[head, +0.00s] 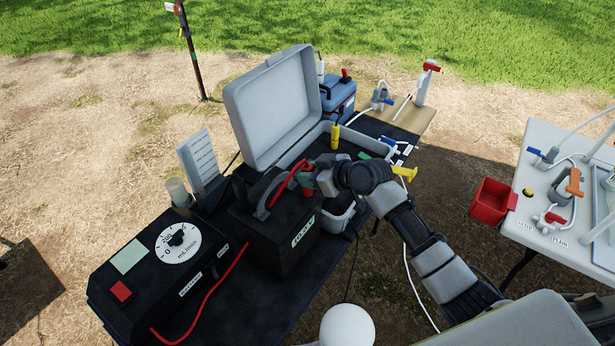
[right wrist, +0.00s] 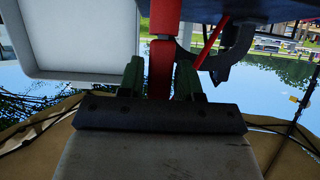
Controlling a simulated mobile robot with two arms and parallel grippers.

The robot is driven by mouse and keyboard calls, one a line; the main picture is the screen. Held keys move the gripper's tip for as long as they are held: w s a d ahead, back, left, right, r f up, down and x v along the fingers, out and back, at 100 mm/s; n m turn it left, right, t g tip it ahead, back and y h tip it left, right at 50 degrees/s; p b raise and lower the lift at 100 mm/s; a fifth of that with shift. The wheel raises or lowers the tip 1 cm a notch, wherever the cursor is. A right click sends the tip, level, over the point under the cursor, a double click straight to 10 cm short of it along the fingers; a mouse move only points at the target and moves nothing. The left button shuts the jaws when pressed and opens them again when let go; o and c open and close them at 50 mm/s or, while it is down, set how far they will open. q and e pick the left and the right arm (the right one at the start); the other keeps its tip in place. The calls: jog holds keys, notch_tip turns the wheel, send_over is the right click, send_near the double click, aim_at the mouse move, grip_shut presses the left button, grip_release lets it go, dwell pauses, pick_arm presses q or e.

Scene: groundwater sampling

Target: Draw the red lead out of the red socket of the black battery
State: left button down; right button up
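The black battery (head: 283,235) stands on the dark table, its grey handle on top and a label on its front. The red lead (head: 215,290) runs from the black pump controller and arches over the battery top. My right gripper (head: 307,176) is at the battery's top right. In the right wrist view, its green fingers flank the lead's red plug (right wrist: 160,72) closely on both sides, and it looks gripped. A grey band and another red part lie beyond the plug; I cannot tell how deep it sits. The red socket is not clearly visible. My left gripper is out of view.
The black pump controller (head: 160,265) with a dial stands at the left. An open grey case (head: 272,108) is behind the battery. A white table (head: 525,225) with a red bin (head: 490,203) is at the right.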

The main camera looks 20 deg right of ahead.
jog(key=c, duration=0.5)
jog(key=shift+o, duration=0.2)
jog(key=shift+r, duration=0.15)
jog(key=shift+r+p, duration=2.4)
jog(key=shift+r, duration=0.3)
